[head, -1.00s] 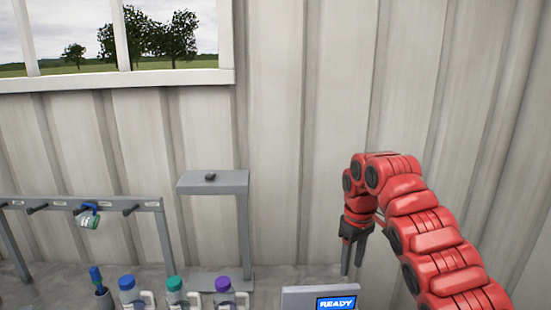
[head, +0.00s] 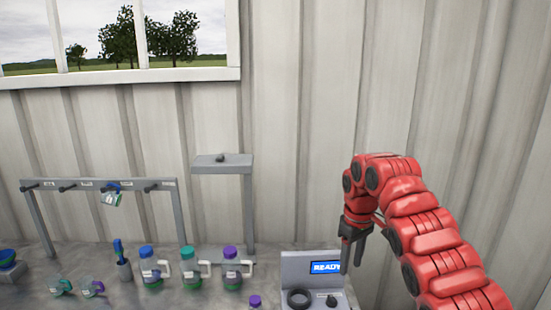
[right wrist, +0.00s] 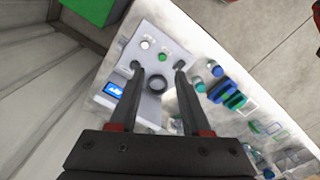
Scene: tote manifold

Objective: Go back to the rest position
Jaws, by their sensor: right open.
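My right gripper (head: 352,262) hangs at the end of my red right arm, in front of the wall and just right of a grey device (head: 296,264) with a blue READY screen. In the right wrist view its two dark fingers (right wrist: 158,66) are spread apart with nothing held between them. Beyond the fingers, the same device (right wrist: 150,45) shows its dark ring, buttons and small screen. My left gripper is not in view.
Three bottles, with blue (head: 147,275), teal (head: 188,272) and purple (head: 231,272) caps, stand on the bench left of the device. A grey stand (head: 223,164) and a hook rack (head: 97,184) rise behind them. A blue-handled tool stands in a cup (head: 124,269).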

